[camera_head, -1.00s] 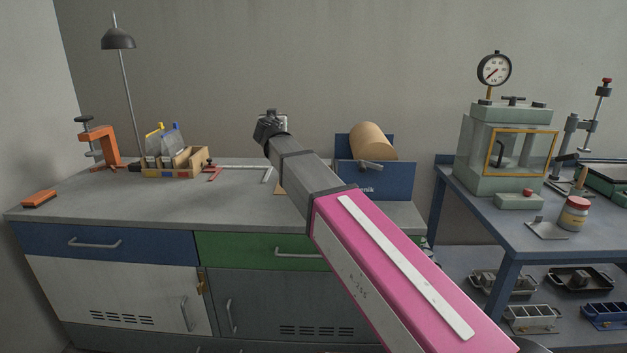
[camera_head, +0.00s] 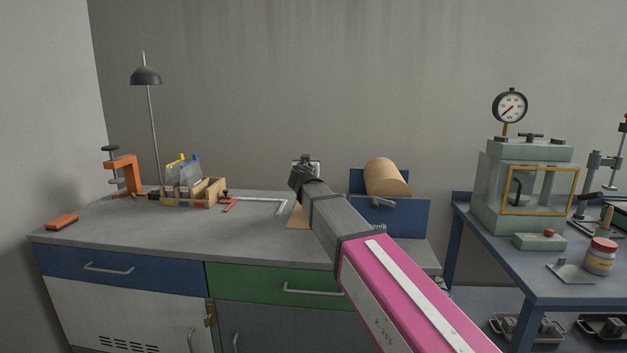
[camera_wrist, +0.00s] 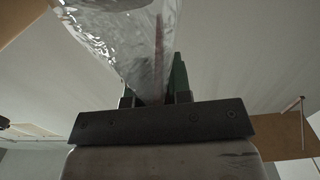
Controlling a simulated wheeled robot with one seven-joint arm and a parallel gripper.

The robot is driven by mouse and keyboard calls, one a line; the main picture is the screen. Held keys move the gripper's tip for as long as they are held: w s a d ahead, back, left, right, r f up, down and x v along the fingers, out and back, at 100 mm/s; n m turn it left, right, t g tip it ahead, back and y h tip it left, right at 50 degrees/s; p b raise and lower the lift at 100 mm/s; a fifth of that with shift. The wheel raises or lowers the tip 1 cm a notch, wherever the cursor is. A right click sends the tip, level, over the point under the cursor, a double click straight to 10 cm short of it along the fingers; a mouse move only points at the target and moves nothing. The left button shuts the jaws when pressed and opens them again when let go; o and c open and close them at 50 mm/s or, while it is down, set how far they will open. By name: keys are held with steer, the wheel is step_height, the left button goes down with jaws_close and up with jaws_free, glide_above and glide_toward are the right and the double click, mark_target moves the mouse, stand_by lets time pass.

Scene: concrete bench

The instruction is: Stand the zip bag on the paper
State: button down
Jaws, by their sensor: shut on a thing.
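My gripper (camera_head: 305,163) is above the back of the bench, left of the paper roll. The wrist view shows it (camera_wrist: 155,95) shut on a clear, crinkled zip bag (camera_wrist: 105,45) with a reddish strip. The bag extends beyond the fingers; its far end is cut off by the frame. In the head view my arm hides most of the held bag. Brown paper (camera_head: 297,218) lies on the bench below my gripper, partly hidden by my arm. A brown sheet, likely the same paper, shows in the wrist view (camera_wrist: 280,135), apart from the bag.
A wooden box (camera_head: 208,191) with upright bags stands to the left, beside a red-and-grey measuring bar (camera_head: 260,200). A brown roll (camera_head: 383,177) on a blue stand (camera_head: 405,217) is close on the right. An orange clamp (camera_head: 124,172) and lamp (camera_head: 146,76) stand far left.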

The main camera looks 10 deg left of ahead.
steer(key=shift+w+d+f, duration=0.2)
steer(key=shift+d+f, duration=0.1)
steer(key=shift+d, duration=0.2)
steer(key=shift+w+d+f, duration=0.2)
steer(key=shift+d+f, duration=0.1)
steer(key=shift+d, duration=0.15)
steer(key=shift+f, duration=2.05)
steer(key=c, duration=1)
jaws_free()
steer(key=shift+c, duration=0.2)
steer(key=s, duration=1.2)
steer(key=shift+d, duration=0.35)
